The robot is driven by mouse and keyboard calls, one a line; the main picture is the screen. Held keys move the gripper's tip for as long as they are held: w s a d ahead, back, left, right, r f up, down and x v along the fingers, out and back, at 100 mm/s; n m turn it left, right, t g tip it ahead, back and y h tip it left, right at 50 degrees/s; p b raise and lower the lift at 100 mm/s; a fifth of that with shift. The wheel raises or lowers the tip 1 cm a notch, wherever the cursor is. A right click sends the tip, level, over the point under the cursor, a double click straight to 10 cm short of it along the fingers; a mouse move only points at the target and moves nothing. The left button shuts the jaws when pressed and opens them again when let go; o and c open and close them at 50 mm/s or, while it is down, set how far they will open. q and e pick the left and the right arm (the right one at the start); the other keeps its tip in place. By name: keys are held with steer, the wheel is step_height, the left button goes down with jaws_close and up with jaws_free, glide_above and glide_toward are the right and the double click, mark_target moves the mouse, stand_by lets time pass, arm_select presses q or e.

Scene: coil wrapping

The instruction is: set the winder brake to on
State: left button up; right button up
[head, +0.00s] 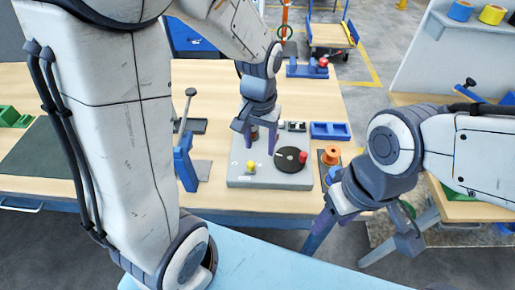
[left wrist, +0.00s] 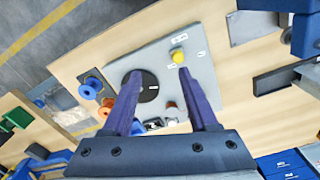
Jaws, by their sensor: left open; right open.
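The left wrist view shows the yellow knob (left wrist: 178,56) close to the right fingertip; contact cannot be told. My left gripper (head: 260,150) is open and empty, pointing down over the plate; it also shows in the left wrist view (left wrist: 159,72). My right gripper (head: 362,228) is open and empty in front of the table edge.
An orange spool (head: 331,155) and a blue spool (left wrist: 95,82) stand right of the plate. A blue stand with a lever (head: 186,160) is to its left. A blue tray (head: 330,131) lies behind.

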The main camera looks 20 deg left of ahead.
mark_target(251, 163)
arm_select(q)
steer(key=shift+n, duration=0.6)
steer(key=a+f, duration=0.1)
steer(key=f, duration=0.3)
steer(key=w+a+f, duration=0.1)
steer(key=f, duration=0.3)
steer(key=w+a+f, duration=0.1)
steer(key=f, duration=0.3)
steer(key=shift+a, duration=0.15)
jaws_close()
stand_by(0.5)
